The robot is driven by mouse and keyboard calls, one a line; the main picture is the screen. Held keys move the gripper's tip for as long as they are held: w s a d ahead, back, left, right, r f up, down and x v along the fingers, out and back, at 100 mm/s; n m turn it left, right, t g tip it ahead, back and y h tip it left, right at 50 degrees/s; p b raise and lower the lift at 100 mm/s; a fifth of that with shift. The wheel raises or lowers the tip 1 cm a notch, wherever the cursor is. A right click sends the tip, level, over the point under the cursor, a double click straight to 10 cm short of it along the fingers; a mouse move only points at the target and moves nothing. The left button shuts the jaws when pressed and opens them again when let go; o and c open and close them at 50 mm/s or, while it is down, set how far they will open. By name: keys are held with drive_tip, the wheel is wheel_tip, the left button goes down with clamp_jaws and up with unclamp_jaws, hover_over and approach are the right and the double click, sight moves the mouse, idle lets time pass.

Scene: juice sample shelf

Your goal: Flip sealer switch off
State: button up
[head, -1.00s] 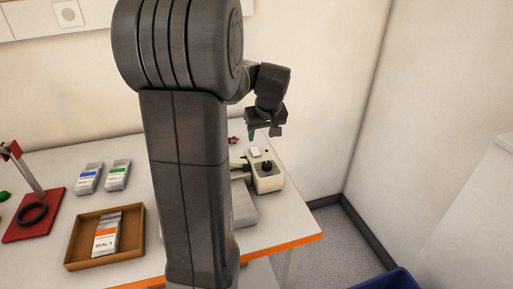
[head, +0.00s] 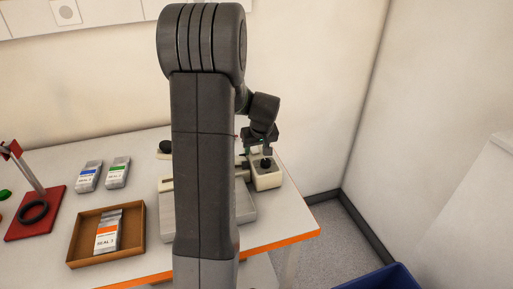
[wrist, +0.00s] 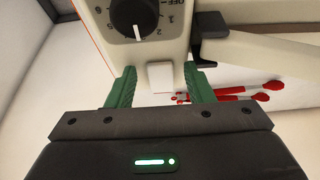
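The sealer is a cream and grey machine on the bench, and its cream end (head: 267,181) shows to the right of my arm in the head view. The wrist view shows its black dial (wrist: 133,14) with printed numbers and an OFF mark. Below the dial is a small white switch (wrist: 160,75). My gripper (wrist: 160,88) is open, with its green fingers on either side of the switch and nothing held. Whether a finger touches the switch I cannot tell. My gripper (head: 261,146) is just above the cream end in the head view, where my arm hides part of the sealer.
A brown tray (head: 76,257) holds a pouch with an orange label (head: 107,239). Two pouches, blue (head: 89,176) and green (head: 118,172), lie behind it. A red stand base (head: 50,207) is at left. Red-handled tools (wrist: 265,91) lie beside the sealer. A blue bin (head: 385,278) is on the floor.

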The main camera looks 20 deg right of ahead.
drive_tip(key=c, duration=0.9)
drive_tip(key=shift+o, duration=0.2)
drive_tip(key=shift+w+r+g+p, duration=0.2)
drive_tip(key=shift+r+g+p, duration=0.3)
drive_tip(key=shift+p, duration=0.55)
drive_tip(key=shift+o, duration=0.2)
drive_tip(key=shift+w+g+p, duration=0.3)
drive_tip(key=shift+g+p, duration=0.8)
drive_tip(key=shift+g, duration=0.1)
drive_tip(key=shift+f, duration=0.1)
drive_tip(key=shift+c, duration=0.2)
drive_tip(key=o, duration=1)
wheel_tip(320, 180, up, 14)
drive_tip(key=s+b, duration=0.1)
drive_tip(key=b, duration=0.1)
drive_tip(key=shift+s+f, duration=0.15)
drive_tip(key=shift+s, duration=0.05)
